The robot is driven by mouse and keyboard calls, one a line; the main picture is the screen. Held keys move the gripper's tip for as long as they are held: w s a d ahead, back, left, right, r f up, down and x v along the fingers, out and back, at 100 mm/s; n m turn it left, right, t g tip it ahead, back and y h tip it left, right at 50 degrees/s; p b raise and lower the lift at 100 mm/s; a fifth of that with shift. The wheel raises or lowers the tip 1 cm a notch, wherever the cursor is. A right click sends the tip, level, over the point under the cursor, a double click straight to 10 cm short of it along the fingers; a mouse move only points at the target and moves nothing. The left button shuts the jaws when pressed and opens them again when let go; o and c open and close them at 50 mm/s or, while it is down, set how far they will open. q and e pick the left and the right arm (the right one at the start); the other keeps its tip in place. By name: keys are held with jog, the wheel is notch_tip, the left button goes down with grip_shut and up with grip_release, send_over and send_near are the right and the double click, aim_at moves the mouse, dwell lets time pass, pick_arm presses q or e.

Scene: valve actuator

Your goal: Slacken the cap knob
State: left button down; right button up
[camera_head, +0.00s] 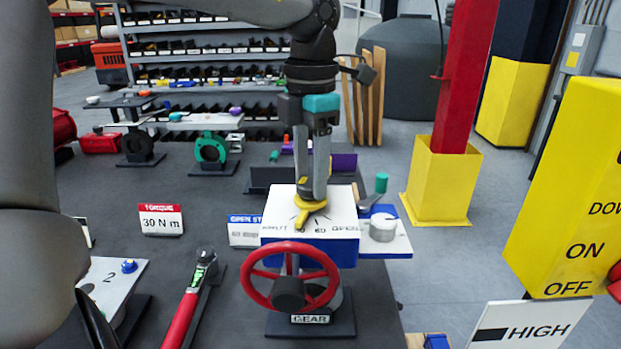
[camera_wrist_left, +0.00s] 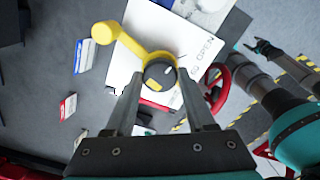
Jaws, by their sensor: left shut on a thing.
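My left gripper (camera_head: 312,192) points straight down over the white-topped blue actuator box (camera_head: 335,222). In the left wrist view, its two fingers (camera_wrist_left: 159,80) are on either side of the round dark cap knob (camera_wrist_left: 160,71), which has a white mark. The left gripper is shut on this knob. The yellow pointer (camera_head: 307,213) lies under the knob on the dial face; in the left wrist view its arm reaches to the upper left. In the head view the fingers hide the knob. My right gripper (camera_wrist_left: 262,47) seems to show small at the right of the left wrist view; its jaws are unclear.
A red handwheel (camera_head: 312,258) stands in front of the actuator box. A torque wrench (camera_head: 192,290) lies to the left, with a 30 N m sign (camera_head: 161,220) behind it. A green-topped post (camera_head: 381,184) and a silver cylinder (camera_head: 383,227) stand close on the right.

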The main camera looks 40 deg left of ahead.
aim_at(311, 181)
pick_arm(q)
jog(key=shift+n, duration=0.7)
jog(key=shift+c, duration=1.2)
grip_release()
jog(key=shift+r, duration=0.1)
notch_tip(311, 181, up, 15)
jog(key=p, duration=0.2)
jog(key=shift+p, duration=0.3)
